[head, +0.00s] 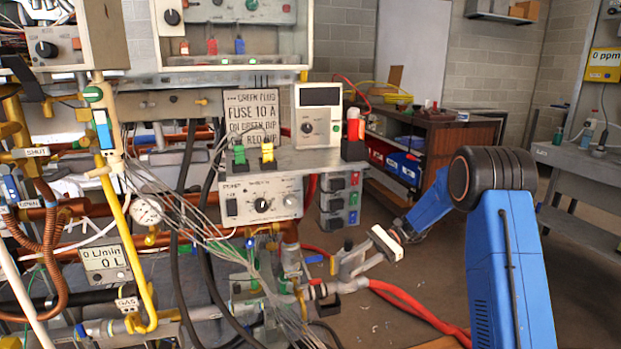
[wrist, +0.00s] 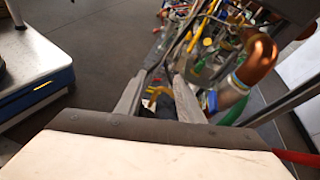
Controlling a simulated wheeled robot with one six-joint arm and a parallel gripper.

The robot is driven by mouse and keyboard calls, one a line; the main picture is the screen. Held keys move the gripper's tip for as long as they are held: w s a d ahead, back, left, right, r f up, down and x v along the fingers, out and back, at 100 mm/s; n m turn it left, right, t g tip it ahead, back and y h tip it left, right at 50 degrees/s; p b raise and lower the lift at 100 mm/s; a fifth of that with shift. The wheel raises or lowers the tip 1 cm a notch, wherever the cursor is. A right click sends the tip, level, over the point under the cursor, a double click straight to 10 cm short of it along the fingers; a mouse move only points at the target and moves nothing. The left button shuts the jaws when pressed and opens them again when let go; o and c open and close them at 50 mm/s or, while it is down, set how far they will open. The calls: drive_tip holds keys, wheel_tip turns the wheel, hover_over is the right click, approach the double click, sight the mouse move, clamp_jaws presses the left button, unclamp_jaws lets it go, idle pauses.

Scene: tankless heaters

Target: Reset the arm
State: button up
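My blue arm reaches in from the right of the head view and bends down towards the pipework. My gripper (head: 338,273) is low in the middle of the head view, its grey fingers pointing left beside the pipe fittings. In the wrist view, the two fingers of my gripper (wrist: 161,76) stand apart with a gap between them. I see nothing held in the gap. Whether a fingertip touches a fitting cannot be told.
The heater rig with pipes, thin wires and a pressure gauge (head: 146,211) fills the left. A control box (head: 262,199) stands above and left of my gripper. Red hoses (head: 415,307) run close below it. A brown cabinet (head: 450,140) stands behind; floor is open between.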

drive_tip(key=s+d+r+n+t+h, duration=0.1)
drive_tip(key=s+d+r+n+h, duration=0.1)
drive_tip(key=s+r, duration=0.35)
drive_tip(key=s+d+r+n+t+h, duration=0.1)
drive_tip(key=s+r+n+h, duration=0.15)
drive_tip(key=s, duration=0.65)
drive_tip(key=s+d+r+n+t+h, duration=0.1)
drive_tip(key=s+d+r+h, duration=0.2)
drive_tip(key=s, duration=0.5)
drive_tip(key=s+d+n+t+h, duration=0.2)
drive_tip(key=s+d+t, duration=0.1)
drive_tip(key=s, duration=0.7)
drive_tip(key=s+d+n+t+h, duration=0.3)
drive_tip(key=s+d, duration=0.3)
drive_tip(key=s, duration=0.4)
drive_tip(key=shift+s+r+n+t, duration=0.25)
drive_tip(key=shift+r+n+t, duration=0.1)
drive_tip(key=shift+t, duration=0.25)
